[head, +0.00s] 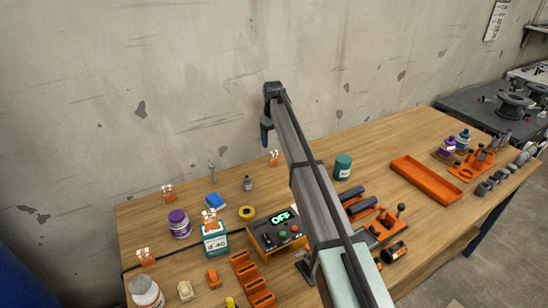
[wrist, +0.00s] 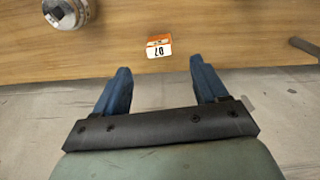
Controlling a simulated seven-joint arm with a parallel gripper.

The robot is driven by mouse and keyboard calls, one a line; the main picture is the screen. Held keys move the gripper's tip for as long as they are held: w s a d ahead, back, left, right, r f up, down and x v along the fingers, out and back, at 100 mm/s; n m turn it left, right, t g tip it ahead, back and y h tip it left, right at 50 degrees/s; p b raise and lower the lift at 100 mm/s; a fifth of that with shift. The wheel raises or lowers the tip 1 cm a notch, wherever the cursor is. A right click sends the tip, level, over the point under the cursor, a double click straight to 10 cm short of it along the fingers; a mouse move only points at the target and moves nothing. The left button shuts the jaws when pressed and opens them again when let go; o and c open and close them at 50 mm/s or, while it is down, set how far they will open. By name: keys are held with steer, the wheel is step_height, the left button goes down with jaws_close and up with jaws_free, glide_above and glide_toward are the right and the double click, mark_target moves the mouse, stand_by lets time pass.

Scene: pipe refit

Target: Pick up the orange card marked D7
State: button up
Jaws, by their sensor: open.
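A small orange and white card (wrist: 159,46) lies near the table's back edge in the wrist view. Its marking appears upside down and reads like D7. In the head view, the orange and white card (head: 274,157) below my gripper appears to be the same one; its text is too small to read there. My gripper (wrist: 160,66) is open and empty. Its blue fingers point toward the card, one on either side of its line, with the card beyond the fingertips. In the head view my gripper (head: 266,132) hangs above the table's back edge.
Other orange-white cards stand at the left (head: 168,193), front left (head: 145,257) and on a teal box (head: 215,240). A grey bottle (head: 248,183) is left of the card; a teal canister (head: 343,167) is right. The wall (head: 180,90) rises close behind the table.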

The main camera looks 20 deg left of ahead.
mark_target(274, 155)
step_height(274, 155, down, 5)
steer(key=shift+r, duration=0.1)
steer(key=shift+s+d+f, duration=0.1)
steer(key=shift+d+f, duration=0.05)
steer(key=shift+f, duration=1.2)
steer(key=shift+s+d+f, duration=0.1)
steer(key=shift+f, duration=1.25)
steer(key=shift+c, duration=0.2)
steer(key=c, duration=1.1)
